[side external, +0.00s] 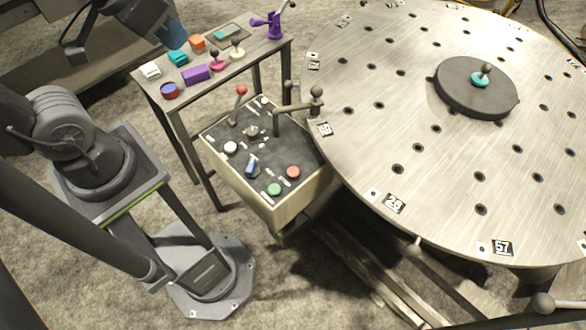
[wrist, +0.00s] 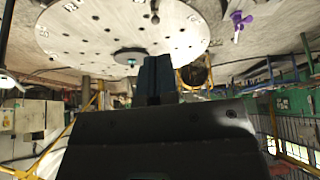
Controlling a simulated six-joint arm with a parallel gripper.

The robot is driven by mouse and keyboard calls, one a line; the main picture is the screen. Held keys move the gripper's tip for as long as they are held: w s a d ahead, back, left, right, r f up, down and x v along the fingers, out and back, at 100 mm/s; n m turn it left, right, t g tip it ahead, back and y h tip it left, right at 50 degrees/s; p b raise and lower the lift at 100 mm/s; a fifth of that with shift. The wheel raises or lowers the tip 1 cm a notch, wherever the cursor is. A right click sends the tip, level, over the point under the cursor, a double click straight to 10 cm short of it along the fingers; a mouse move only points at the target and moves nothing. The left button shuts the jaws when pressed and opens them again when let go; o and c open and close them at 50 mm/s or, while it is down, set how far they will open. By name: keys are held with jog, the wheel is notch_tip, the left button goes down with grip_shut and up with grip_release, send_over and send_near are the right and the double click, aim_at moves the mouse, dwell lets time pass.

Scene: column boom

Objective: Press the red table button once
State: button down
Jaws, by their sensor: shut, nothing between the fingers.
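A red round button (side external: 293,172) sits on the dark top of a control box, near its right front edge. A green button (side external: 274,189) is just left of it. My gripper (side external: 178,40) is at the top left, above the far left part of the side table, away from the control box. In the wrist view its fingers (wrist: 157,62) are closed together and empty. No red button shows clearly there.
The control box also carries a white button (side external: 231,147), a blue switch (side external: 252,165) and a red-knobbed lever (side external: 241,92). A large round metal table (side external: 400,130) fills the right. A purple block (side external: 196,74) and small knobbed pieces stand on the side table.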

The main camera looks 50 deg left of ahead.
dwell(0.4)
jog(key=w+a+f+m+g+y, duration=0.15)
jog(key=w+f+m+y, duration=0.25)
jog(key=f+m, duration=0.4)
jog(key=m+t+h, duration=0.3)
jog(key=m+t, duration=0.2)
jog(key=m, duration=3.1)
send_over(294, 173)
notch_tip(294, 173, down, 20)
jog(key=shift+f, duration=0.1)
jog(key=shift+f, duration=4.4)
